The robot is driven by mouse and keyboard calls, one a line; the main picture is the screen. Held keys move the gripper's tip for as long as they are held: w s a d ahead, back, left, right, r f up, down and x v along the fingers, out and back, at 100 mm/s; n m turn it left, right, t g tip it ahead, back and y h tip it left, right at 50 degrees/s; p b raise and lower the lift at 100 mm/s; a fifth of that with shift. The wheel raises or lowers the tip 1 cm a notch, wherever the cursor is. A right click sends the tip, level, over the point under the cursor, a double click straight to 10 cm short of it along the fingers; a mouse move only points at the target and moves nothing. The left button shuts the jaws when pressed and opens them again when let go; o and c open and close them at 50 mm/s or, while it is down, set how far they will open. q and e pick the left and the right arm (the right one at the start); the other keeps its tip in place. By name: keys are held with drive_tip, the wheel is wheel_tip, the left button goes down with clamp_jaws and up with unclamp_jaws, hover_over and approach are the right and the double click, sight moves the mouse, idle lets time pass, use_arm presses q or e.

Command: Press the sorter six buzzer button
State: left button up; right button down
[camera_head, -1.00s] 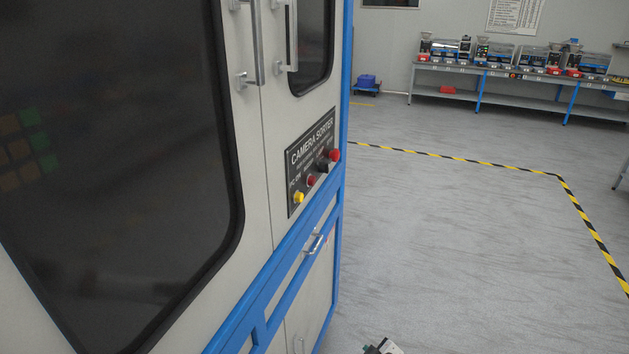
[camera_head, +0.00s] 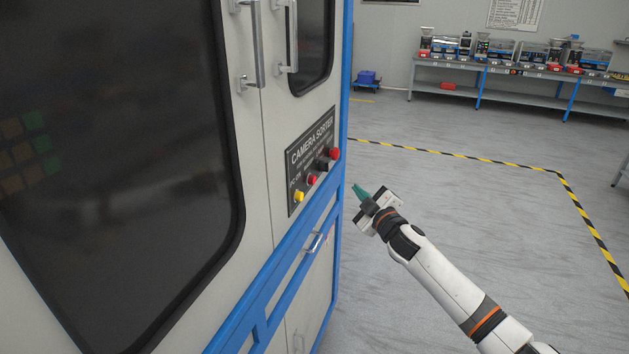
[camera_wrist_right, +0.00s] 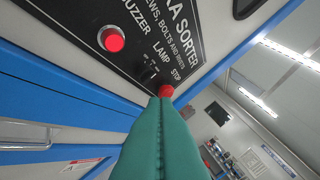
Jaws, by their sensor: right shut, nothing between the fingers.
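The camera sorter's dark control panel (camera_head: 313,157) faces right on the cabinet. The red buzzer button (camera_head: 311,180) sits between a yellow button (camera_head: 299,197) and a black lamp switch (camera_head: 323,165). In the right wrist view the buzzer button (camera_wrist_right: 112,39) is at upper left, under the word BUZZER. My right gripper (camera_head: 360,190) is shut and empty, to the right of the panel and apart from it in the head view. In the wrist view its green fingertips (camera_wrist_right: 160,103) overlap the lower edge of the red stop button (camera_wrist_right: 166,90); contact cannot be told. My left gripper is not in view.
The red stop button (camera_head: 334,153) is at the panel's far end. Door handles (camera_head: 287,35) stick out above, and a small drawer handle (camera_head: 314,243) below. The floor to the right is open, with a striped line and a far bench (camera_head: 520,70).

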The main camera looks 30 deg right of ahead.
sight(312, 180)
drive_tip(key=shift+w, duration=0.1)
drive_tip(key=w+a+b, duration=0.1)
drive_tip(key=w+a, duration=0.4)
drive_tip(key=w, duration=0.1)
drive_tip(key=shift+w+a+b, duration=0.3)
drive_tip(key=shift+a, duration=0.1)
idle(2.1)
drive_tip(key=shift+w+a, duration=0.25)
drive_tip(key=shift+w, duration=0.05)
drive_tip(key=shift+w+a, duration=0.25)
drive_tip(key=shift+w, duration=0.05)
idle(0.8)
idle(0.3)
drive_tip(key=shift+s+d+p, duration=0.3)
drive_tip(key=shift+s+d, duration=0.2)
drive_tip(key=shift+s, duration=0.15)
